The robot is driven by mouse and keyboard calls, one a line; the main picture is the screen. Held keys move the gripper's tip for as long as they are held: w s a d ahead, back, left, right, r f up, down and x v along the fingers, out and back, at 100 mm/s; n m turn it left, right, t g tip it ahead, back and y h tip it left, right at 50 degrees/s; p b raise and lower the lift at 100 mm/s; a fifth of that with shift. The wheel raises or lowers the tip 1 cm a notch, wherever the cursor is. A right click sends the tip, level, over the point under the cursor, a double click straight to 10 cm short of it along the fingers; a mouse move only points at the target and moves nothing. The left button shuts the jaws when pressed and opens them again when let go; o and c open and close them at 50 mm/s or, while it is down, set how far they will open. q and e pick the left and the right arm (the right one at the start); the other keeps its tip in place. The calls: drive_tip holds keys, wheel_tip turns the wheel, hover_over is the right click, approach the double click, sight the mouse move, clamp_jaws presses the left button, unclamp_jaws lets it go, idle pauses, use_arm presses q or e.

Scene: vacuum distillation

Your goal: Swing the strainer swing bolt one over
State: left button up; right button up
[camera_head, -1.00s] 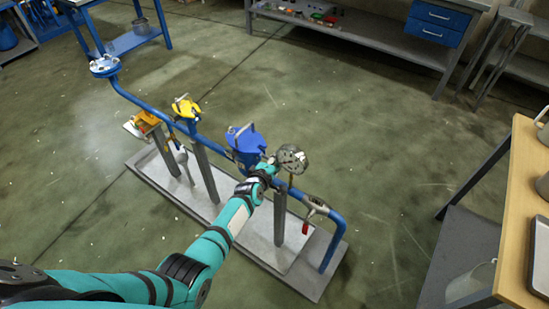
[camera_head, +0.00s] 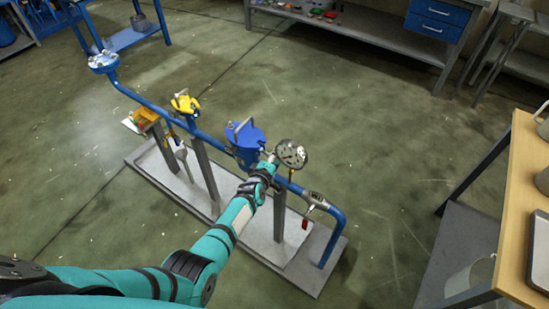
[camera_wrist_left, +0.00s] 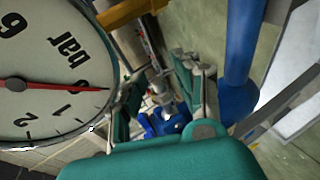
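The blue strainer (camera_head: 246,143) stands on the blue pipe line in the head view, with a grey bar on its top. Its separate swing bolts are too small to tell apart. My left gripper (camera_head: 270,164) is just right of the strainer, beside the round pressure gauge (camera_head: 291,154), its fingers partly hidden by my wrist. In the left wrist view my gripper (camera_wrist_left: 163,95) has its fingers apart, with nothing seen held between them. A blue part (camera_wrist_left: 168,125) shows beyond the fingers. The gauge dial (camera_wrist_left: 45,80) fills the left side. My right gripper is not in view.
The blue pipe (camera_head: 145,103) runs across a grey base plate (camera_head: 235,220) on posts. A wooden-topped table (camera_head: 518,210) stands at the right. Floor beyond the pipe is clear.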

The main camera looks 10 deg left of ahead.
use_arm(q)
drive_tip(key=shift+s+r, duration=0.15)
drive_tip(key=shift+s, duration=0.25)
drive_tip(key=s+a, duration=0.1)
drive_tip(key=s, duration=1.1)
drive_tip(key=shift+s, duration=0.15)
drive_tip(key=s+f+m+g, duration=0.6)
drive_tip(key=s+f+m, duration=0.3)
drive_tip(key=s+f, duration=1)
drive_tip(key=s+a+f+m+g, duration=0.2)
drive_tip(key=s+f+m, duration=0.1)
drive_tip(key=s, duration=0.6)
drive_tip(key=s+a+f+m+g, duration=0.2)
drive_tip(key=s+f, duration=0.3)
drive_tip(key=s, duration=0.4)
drive_tip(key=s+a+f+m+g+y, duration=0.1)
drive_tip(key=s+f+m, duration=0.3)
drive_tip(key=s, duration=0.5)
drive_tip(key=shift+a+f+g, duration=0.5)
drive_tip(key=shift+a+g, duration=0.1)
drive_tip(key=shift+g, duration=0.3)
